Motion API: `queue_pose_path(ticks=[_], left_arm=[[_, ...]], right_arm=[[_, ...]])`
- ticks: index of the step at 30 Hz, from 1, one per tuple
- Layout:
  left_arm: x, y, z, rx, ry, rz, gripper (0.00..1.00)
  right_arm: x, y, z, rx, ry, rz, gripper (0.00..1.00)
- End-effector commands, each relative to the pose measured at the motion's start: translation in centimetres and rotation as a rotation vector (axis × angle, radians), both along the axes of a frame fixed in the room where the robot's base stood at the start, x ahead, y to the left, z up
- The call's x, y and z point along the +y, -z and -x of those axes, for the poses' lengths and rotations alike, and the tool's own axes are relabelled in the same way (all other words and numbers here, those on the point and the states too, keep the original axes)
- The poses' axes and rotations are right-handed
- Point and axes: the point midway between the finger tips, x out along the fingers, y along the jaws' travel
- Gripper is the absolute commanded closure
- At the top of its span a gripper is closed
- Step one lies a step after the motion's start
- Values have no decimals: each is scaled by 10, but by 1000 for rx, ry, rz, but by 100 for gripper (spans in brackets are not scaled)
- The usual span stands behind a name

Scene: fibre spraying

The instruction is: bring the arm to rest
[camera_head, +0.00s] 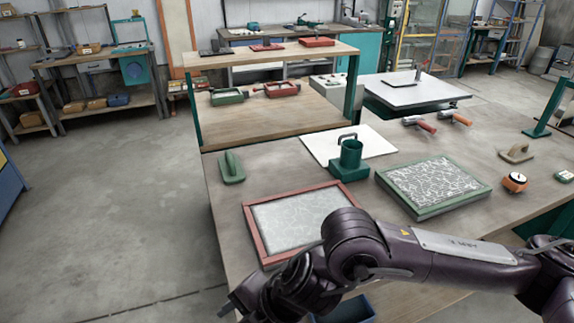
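One dark purple arm of mine comes in from the right, bent across the front of the workbench (300,160). Its gripper (236,303) is at the lower left, by the bench's front left edge, partly hidden by the wrist and cut by the picture's bottom. I cannot tell whether it is open or shut. The arm covers the near right corner of a red-framed panel (305,218) with a pale surface. My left arm and gripper are not in view.
On the bench are a green-framed panel (433,184) with white fibre pattern, a green cup holder (350,160) at a white board (320,148), a green float (231,168), an orange tape measure (515,182) and red-handled tools (420,124). A blue bin (347,311) is below the arm. Left floor is clear.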

Motion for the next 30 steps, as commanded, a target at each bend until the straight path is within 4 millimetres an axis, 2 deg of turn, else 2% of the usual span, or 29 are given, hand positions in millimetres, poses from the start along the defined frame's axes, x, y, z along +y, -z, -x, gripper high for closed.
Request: queue_pose_path(ticks=[1, 3, 6, 8, 11, 13, 16, 19, 21, 23, 24, 27, 30], left_arm=[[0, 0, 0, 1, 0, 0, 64], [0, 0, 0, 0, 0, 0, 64], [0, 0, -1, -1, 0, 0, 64], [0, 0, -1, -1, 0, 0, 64], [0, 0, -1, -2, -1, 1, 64], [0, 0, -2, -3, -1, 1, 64], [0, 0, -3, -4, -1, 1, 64], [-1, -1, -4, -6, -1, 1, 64], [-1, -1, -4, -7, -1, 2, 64], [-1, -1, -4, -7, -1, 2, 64], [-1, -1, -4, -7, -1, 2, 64], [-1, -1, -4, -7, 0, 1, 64], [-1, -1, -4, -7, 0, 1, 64]], right_arm=[[24, -9, 11, 7, 16, -100, 47], [49, -28, 16, 5, 69, -230, 47], [71, -59, 13, 12, 187, -400, 47], [76, -76, 6, 23, 279, -488, 47], [69, -98, -15, 55, 468, -607, 47], [55, -106, -32, 84, 620, -665, 47], [21, -103, -58, 140, 861, -710, 47], [-26, -83, -78, 209, 1119, -705, 47], [-63, -61, -83, 265, 1304, -674, 47], [-98, -37, -82, 316, 1462, -628, 47], [-120, -21, -78, 347, 1558, -591, 47], [-166, 13, -61, 419, 1758, -495, 47], [-200, 40, -40, 477, 1904, -405, 47]])
